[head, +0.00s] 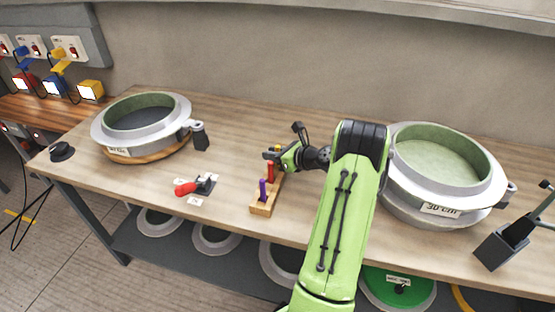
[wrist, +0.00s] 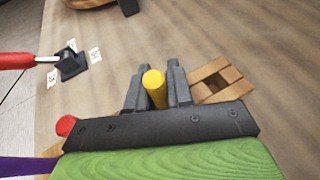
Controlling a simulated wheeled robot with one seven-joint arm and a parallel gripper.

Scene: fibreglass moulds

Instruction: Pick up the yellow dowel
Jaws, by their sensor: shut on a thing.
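The yellow dowel (wrist: 154,88) stands between my gripper's two dark fingers in the wrist view, its round top showing. In the head view a small bit of yellow (head: 278,148) shows at my gripper (head: 279,157), which is shut on the dowel. A wooden rack (head: 262,209) is below and in front of the gripper. It holds a red dowel (head: 270,172) and a purple dowel (head: 263,190); both also show at the lower left of the wrist view. My gripper hides the dowel's lower end, so I cannot tell if it is clear of the rack.
A wooden piece with an opening (wrist: 228,72) lies right of the fingers. Round moulds stand at left (head: 110,139) and right (head: 405,205). The table between left mould and rack is mostly clear.

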